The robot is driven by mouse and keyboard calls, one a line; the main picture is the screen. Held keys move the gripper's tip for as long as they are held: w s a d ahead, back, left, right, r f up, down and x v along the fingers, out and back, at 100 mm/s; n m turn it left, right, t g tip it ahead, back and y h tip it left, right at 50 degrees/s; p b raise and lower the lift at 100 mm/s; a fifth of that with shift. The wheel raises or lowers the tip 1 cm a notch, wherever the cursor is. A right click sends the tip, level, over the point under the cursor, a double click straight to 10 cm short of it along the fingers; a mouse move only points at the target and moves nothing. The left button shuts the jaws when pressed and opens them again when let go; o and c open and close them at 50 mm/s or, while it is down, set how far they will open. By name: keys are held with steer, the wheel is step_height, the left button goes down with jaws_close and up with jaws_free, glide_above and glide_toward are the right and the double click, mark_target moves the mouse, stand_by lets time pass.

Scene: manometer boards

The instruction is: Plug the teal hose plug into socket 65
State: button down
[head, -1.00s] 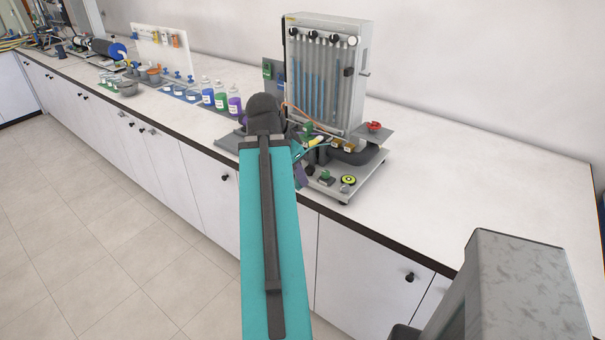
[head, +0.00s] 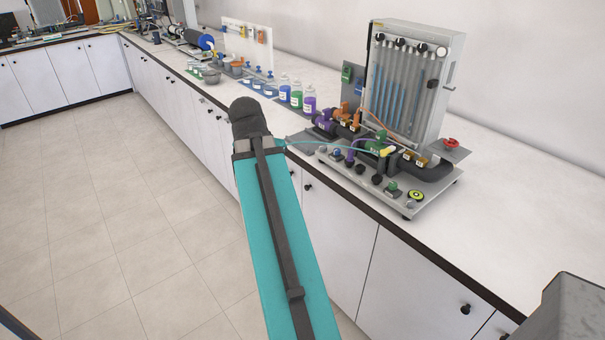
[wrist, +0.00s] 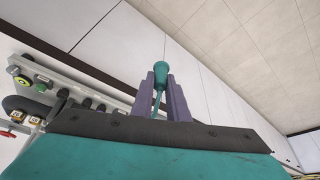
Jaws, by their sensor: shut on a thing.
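My gripper (wrist: 162,95) is shut on the teal hose plug (wrist: 160,58) in the wrist view, with purple-grey fingers on both sides of it. In the head view my arm hides the gripper and plug. A thin teal hose (head: 318,147) runs from behind my arm to the manometer board's base (head: 437,191). The gripper is off the counter's front edge, left of the board and apart from it. Coloured fittings and labelled ports (head: 408,156) sit on the board's grey pipe; their numbers are too small to read, so socket 65 cannot be picked out.
The manometer panel (head: 408,85) stands upright at the back of the board. A red handwheel (head: 451,143) is at its right. Bottles (head: 296,95) and cups stand further left on the counter. The counter (head: 530,190) is clear to the right, and floor (head: 120,200) is open at left.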

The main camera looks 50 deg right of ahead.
steer(key=w+a+n+t+y, duration=0.1)
steer(key=w+a+n, duration=0.4)
steer(key=a, duration=0.8)
steer(key=w+a+n+t+y, duration=0.1)
steer(key=w+a+n, duration=0.4)
steer(key=w+a, duration=0.5)
steer(key=w+a+n+t+y+b, duration=0.1)
steer(key=w+a+n, duration=0.3)
steer(key=a, duration=1.2)
steer(key=w+y, duration=0.1)
steer(key=w, duration=0.2)
steer(key=shift+w+a+n, duration=0.15)
steer(key=shift+a+n, duration=0.2)
steer(key=shift+n, duration=0.05)
